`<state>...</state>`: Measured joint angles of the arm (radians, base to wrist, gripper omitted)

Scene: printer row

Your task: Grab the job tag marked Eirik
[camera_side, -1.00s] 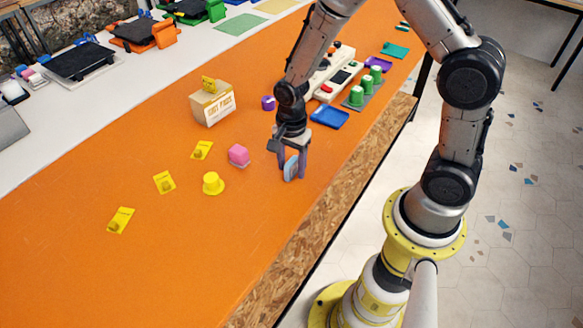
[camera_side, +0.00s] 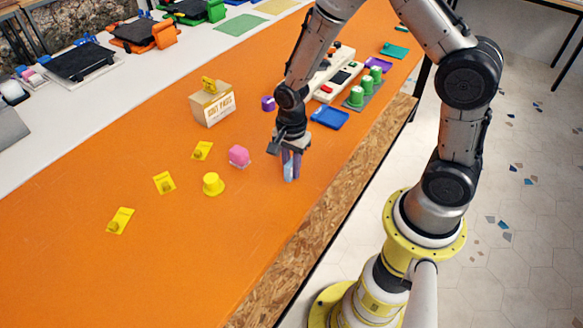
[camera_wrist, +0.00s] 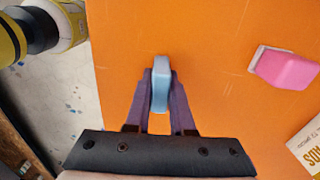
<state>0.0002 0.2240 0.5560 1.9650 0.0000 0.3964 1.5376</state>
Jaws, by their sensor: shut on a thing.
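My gripper (camera_side: 290,165) is shut on a light blue block (camera_wrist: 160,88), low over the orange table. In the wrist view its two purple fingers press on both sides of the block. I cannot tell whether the block touches the table. Three flat yellow tags lie to the left in the side view: the upper tag (camera_side: 202,151), the middle tag (camera_side: 164,182) and the lower tag (camera_side: 120,220). Each has a small raised yellow knob. I can read no name on any tag or on the block.
A pink block (camera_side: 239,156) and a yellow knobbed piece (camera_side: 213,184) stand left of my gripper. A box with a printed label (camera_side: 212,104) is behind them. A blue tray (camera_side: 329,117) and green cylinders (camera_side: 356,96) are to the right. The orange table's left front is clear.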

